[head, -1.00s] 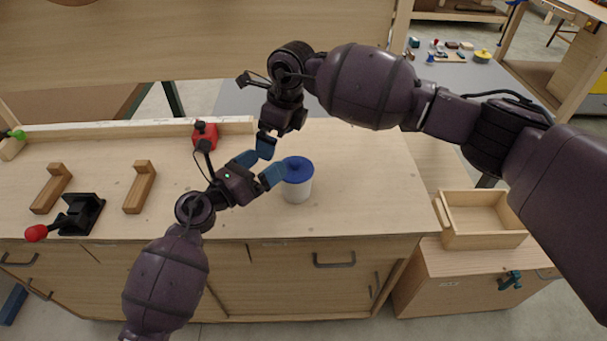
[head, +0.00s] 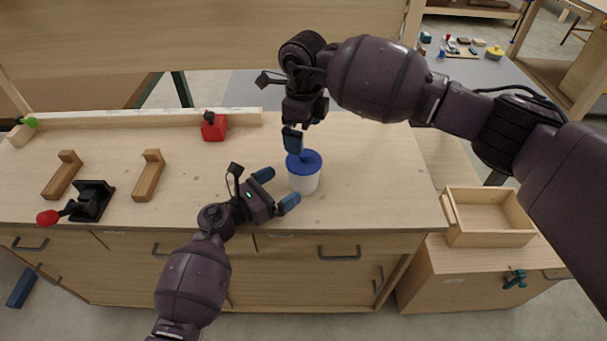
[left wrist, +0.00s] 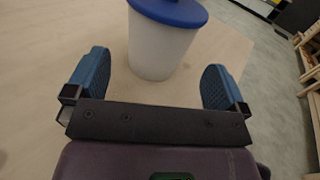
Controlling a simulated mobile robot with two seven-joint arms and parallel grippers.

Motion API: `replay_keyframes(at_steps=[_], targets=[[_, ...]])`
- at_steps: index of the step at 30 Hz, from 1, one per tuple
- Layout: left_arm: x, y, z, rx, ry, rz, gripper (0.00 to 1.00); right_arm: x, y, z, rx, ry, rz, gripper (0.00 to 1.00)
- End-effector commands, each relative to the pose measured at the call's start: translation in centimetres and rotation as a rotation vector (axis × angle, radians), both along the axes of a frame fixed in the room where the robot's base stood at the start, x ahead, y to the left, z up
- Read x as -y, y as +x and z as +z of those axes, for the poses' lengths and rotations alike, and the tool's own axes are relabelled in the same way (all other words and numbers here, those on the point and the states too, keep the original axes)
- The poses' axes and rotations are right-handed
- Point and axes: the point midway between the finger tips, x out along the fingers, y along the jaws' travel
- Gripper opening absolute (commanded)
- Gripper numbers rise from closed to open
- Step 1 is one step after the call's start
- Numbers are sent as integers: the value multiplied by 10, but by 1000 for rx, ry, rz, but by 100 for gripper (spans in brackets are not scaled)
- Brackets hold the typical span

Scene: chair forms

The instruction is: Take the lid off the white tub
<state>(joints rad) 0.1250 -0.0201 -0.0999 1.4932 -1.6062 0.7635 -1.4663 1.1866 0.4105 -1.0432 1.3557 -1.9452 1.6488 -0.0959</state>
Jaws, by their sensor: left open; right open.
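The white tub (head: 303,183) stands upright on the wooden workbench, with its blue lid (head: 311,163) on top. My left gripper (head: 277,189) is open and low at the tub's near left side. In the left wrist view the tub (left wrist: 158,48) stands just beyond and between the blue fingertips of the left gripper (left wrist: 158,82), with the lid (left wrist: 172,10) cut off by the top edge. My right gripper (head: 293,142) is open, pointing down just above the lid. Its fingers overlap in the head view and hide the lid's back left part; I cannot tell whether they touch it.
A red block (head: 214,128) stands behind, by the bench's back rail. Two wooden brackets (head: 149,176) and a black toggle clamp with a red handle tip (head: 92,200) are at the left. An open wooden box (head: 490,216) is at the right. The bench right of the tub is clear.

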Motion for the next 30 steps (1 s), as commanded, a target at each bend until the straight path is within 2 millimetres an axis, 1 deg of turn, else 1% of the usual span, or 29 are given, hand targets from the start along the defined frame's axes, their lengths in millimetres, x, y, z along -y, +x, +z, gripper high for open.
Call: replay_keyframes(at_steps=[1,3,9,12,18,26,30], targets=[[10,6,2,0,-4,-4,100,0,0,0,0,1,1,100],[19,13,1,0,-3,-4,100,0,0,0,0,1,1,100],[40,30,1,-2,-3,-2,100,0,0,0,0,1,1,100],[47,36,1,-1,-1,-2,100,0,0,0,0,1,1,100],[54,41,1,-1,-1,-2,100,0,0,0,0,1,1,100],[54,41,1,-1,-1,-2,100,0,0,0,0,1,1,100],[54,41,1,-1,0,-2,79,0,0,0,0,1,1,100]])
